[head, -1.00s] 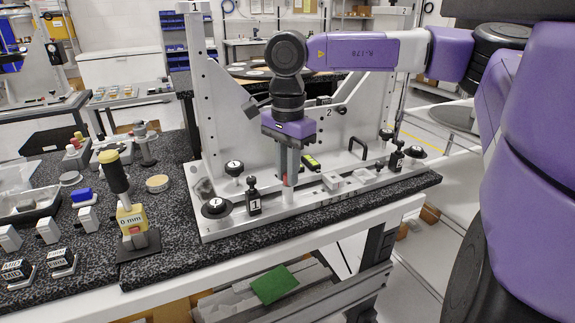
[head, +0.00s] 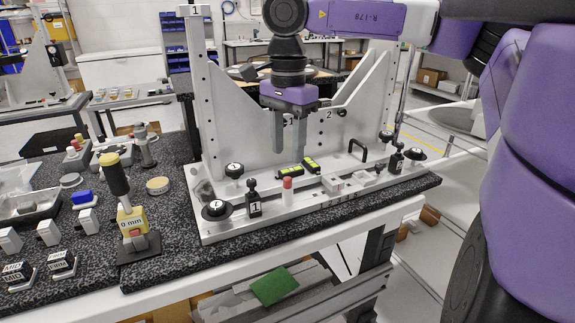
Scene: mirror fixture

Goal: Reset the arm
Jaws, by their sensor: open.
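My gripper (head: 289,136) is purple with two grey fingers pointing down, spread apart. It is open and empty, above the base plate of the mirror fixture (head: 255,135). A small red-and-white peg (head: 287,191) stands upright on the fixture's base plate below the fingers, apart from them. My purple arm (head: 350,15) reaches in from the upper right.
The fixture has two uprights, black knobs (head: 217,209) and a black handle (head: 358,148). Yellow-and-black blocks (head: 311,165) lie on its base. A yellow 0 mm gauge (head: 131,220) stands left on the dark speckled bench (head: 180,262).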

